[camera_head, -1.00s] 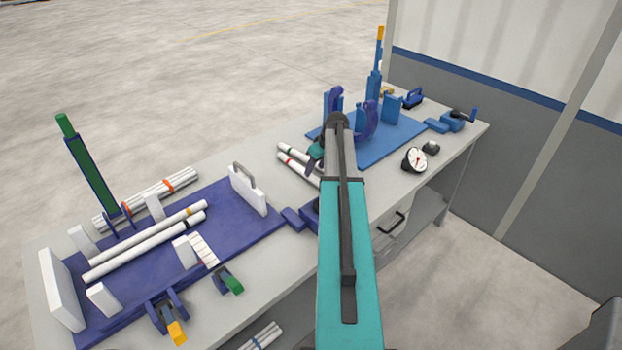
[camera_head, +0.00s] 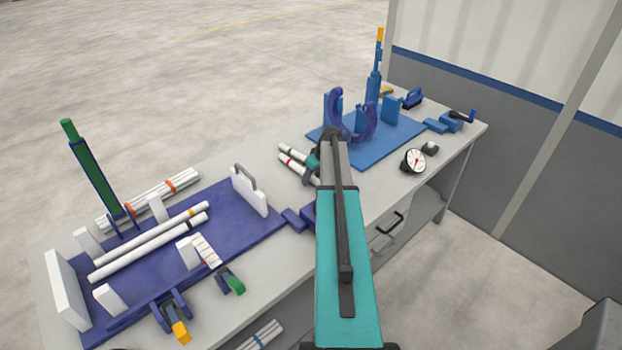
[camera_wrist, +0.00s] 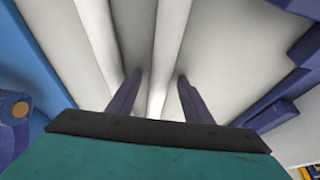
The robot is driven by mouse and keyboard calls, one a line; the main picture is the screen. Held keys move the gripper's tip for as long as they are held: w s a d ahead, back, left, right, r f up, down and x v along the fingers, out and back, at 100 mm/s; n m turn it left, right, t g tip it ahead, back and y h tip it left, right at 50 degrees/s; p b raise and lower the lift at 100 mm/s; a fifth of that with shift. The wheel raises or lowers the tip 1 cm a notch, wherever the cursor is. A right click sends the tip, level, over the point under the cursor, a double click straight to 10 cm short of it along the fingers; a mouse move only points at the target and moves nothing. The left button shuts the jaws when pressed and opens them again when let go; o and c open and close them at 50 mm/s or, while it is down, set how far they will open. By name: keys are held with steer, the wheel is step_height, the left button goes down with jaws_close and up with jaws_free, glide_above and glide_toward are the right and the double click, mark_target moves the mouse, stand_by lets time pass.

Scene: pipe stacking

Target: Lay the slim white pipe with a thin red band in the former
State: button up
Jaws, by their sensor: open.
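The slim white pipe with a thin red band (camera_head: 291,162) lies on the grey bench beside a white pipe with a green band (camera_head: 288,149). My gripper (camera_head: 311,174) is over their near part and partly hides them. In the wrist view, my open gripper (camera_wrist: 158,80) has one white pipe (camera_wrist: 168,40) running between its fingers, apparently the red-banded one; another white pipe (camera_wrist: 98,35) lies just left. No bands show there. The former (camera_head: 235,222) is a purple plate with white uprights at left. A yellow-banded pipe (camera_head: 150,237) and a black-banded pipe (camera_head: 150,248) lie in it.
A blue fixture (camera_head: 385,138) with purple curved jaws and a dial gauge (camera_head: 413,160) are at right.

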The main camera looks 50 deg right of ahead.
mark_target(313, 176)
stand_by(0.4)
jaws_close()
steer(key=shift+r, duration=0.15)
step_height(313, 176, up, 10)
steer(key=b, duration=0.3)
steer(key=shift+b, duration=0.3)
stand_by(0.8)
